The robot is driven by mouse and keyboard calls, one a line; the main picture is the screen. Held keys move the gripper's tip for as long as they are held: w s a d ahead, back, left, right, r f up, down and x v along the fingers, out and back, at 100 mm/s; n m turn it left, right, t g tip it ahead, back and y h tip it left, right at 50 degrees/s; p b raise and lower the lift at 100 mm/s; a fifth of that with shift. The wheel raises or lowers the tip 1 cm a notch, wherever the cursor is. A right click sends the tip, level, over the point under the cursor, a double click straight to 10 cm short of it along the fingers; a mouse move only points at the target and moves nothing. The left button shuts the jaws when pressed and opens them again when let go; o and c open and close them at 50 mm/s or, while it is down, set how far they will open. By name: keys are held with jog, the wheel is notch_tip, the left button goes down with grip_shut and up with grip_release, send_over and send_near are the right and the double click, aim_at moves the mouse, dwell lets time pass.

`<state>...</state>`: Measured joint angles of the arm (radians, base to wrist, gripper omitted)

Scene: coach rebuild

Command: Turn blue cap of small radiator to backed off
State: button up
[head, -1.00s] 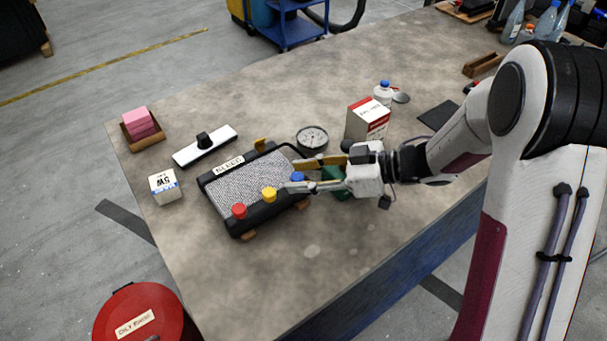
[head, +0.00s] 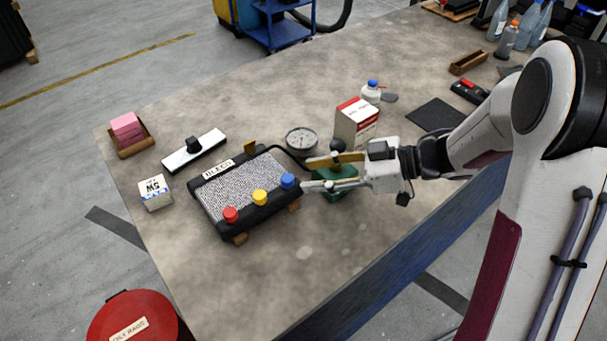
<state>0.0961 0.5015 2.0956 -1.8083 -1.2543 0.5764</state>
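The small radiator (head: 238,190) lies on the bench, with a grey mesh core in a black frame and a label along its far edge. Its red cap (head: 230,214), yellow cap (head: 260,197) and blue cap (head: 289,181) stand in a row along the near side, blue at the right end. My gripper (head: 306,175) is just right of the blue cap. Its two fingers are apart and nothing shows between their tips. The lower fingertip looks close to the blue cap; I cannot tell whether it touches. How far the cap is turned is too small to tell.
A green object (head: 345,189) sits partly hidden behind my gripper. A round gauge (head: 301,141) and a red-and-white box (head: 358,122) stand behind it. A white bar with a black knob (head: 194,151) and a white carton (head: 155,192) are left. The bench front is clear.

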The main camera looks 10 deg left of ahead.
jog(key=v, duration=0.6)
jog(key=shift+d, duration=0.15)
jog(key=shift+r, duration=0.15)
jog(key=s+a+r+n+h, duration=0.1)
jog(key=s+a+r, duration=0.2)
jog(key=s+a, duration=0.35)
jog(key=s+a+r+n+h, duration=0.1)
jog(key=s+a+r, duration=0.15)
jog(key=a, duration=0.65)
jog(key=w+d+f+m+t+h, duration=0.4)
jog(key=d+m, duration=0.3)
jog(key=m, duration=0.4)
jog(key=shift+w+d+t+h, duration=0.35)
jog(key=shift+t+h, duration=0.45)
jog(key=shift+t, duration=0.1)
jog(key=shift+w+a+f, duration=0.1)
jog(key=shift+a+f, duration=0.05)
jog(key=shift+a, duration=0.05)
